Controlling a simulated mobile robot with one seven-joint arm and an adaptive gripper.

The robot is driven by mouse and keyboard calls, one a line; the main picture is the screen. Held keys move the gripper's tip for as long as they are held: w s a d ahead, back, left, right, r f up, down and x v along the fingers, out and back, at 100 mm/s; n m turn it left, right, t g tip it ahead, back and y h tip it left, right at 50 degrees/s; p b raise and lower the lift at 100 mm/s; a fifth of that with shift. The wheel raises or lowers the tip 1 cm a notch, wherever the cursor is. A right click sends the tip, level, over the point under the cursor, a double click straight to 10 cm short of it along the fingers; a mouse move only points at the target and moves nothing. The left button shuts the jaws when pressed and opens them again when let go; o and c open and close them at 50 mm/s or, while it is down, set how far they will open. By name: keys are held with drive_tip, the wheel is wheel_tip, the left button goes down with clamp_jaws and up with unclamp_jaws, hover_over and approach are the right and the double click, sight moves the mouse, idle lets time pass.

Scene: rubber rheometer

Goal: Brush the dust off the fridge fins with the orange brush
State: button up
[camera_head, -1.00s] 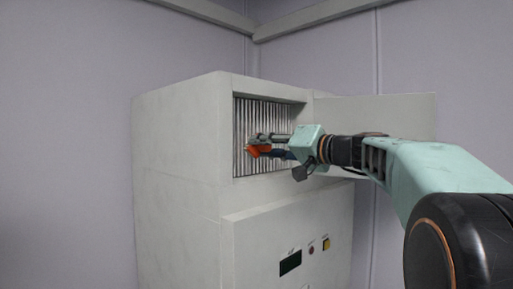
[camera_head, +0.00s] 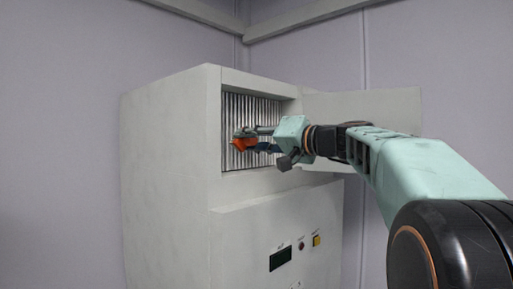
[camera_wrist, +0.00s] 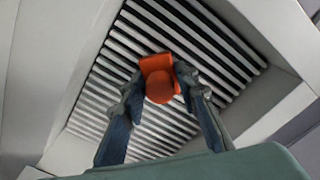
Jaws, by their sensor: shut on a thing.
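The fridge (camera_head: 165,150) is a tall pale grey cabinet with an open recess near its top. Inside the recess are the upright metal fins (camera_head: 262,104), which fill much of the wrist view (camera_wrist: 205,50). My gripper (camera_head: 254,139) is in front of the fins, shut on the orange brush (camera_head: 243,145). In the wrist view the orange brush (camera_wrist: 160,78) sits between my two fingertips, over the fins. Its bristles are hidden, and I cannot tell whether it touches the fins.
A door panel (camera_head: 375,112) stands open to the right of the recess, behind my arm. The recess frame (camera_wrist: 270,115) surrounds the fins.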

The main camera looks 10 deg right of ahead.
drive_tip(key=shift+s+a, duration=0.25)
drive_tip(key=shift+a, duration=0.25)
drive_tip(key=shift+s+d+f+b, duration=0.2)
drive_tip(key=shift+s+d+b, duration=0.2)
drive_tip(key=shift+b, duration=0.2)
drive_tip(key=shift+r+b+v, duration=0.2)
drive_tip(key=shift+b+v, duration=0.7)
drive_tip(key=shift+v, duration=1.5)
drive_tip(key=shift+b+v, duration=0.6)
drive_tip(key=shift+v, duration=0.2)
drive_tip(key=shift+s+d, duration=0.35)
drive_tip(key=shift+s, duration=0.2)
